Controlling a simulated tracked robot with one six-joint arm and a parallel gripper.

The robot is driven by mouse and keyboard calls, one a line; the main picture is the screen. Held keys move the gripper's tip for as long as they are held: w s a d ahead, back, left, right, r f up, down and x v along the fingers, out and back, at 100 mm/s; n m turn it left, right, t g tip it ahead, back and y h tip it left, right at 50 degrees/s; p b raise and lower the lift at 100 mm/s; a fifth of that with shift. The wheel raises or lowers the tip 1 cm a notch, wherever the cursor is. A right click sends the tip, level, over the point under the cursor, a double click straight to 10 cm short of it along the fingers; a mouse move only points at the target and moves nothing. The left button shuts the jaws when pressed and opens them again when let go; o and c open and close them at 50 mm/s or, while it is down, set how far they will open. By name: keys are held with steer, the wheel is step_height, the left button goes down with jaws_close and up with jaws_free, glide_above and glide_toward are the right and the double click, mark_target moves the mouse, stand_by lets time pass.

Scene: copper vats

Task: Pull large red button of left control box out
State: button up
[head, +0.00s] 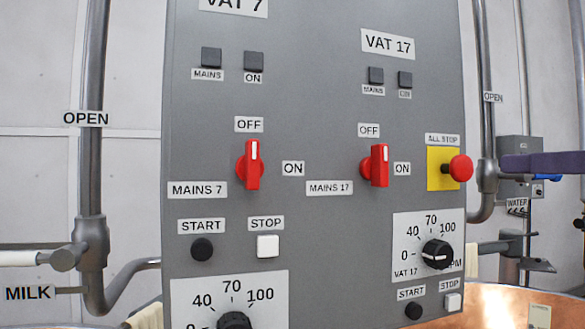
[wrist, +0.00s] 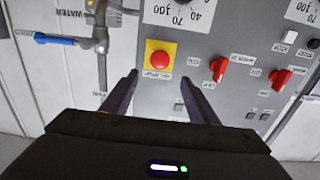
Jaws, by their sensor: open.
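The large red button (head: 461,168) stands out on a short stem from a yellow plate (head: 434,170) labelled ALL STOP. The plate is at the right side of a grey control box (head: 320,100) marked VAT 7 and VAT 17. In the wrist view, which looks upside down, the red button (wrist: 159,61) appears between and just beyond my gripper's (wrist: 162,76) two open fingertips. Nothing is between the fingers. In the head view a dark purple finger of my gripper (head: 540,163) enters from the right, its tip apart from the button.
Red switches MAINS 7 (head: 252,165) and MAINS 17 (head: 376,166) are left of the button. A black dial (head: 437,254) sits below it. A grey pipe (head: 486,100) and a small grey box (head: 518,155) are behind at right. A copper vat (head: 500,305) lies below.

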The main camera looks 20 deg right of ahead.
mark_target(466, 166)
steer(key=shift+w+a, duration=0.2)
steer(key=shift+w, duration=6.7)
jaws_close()
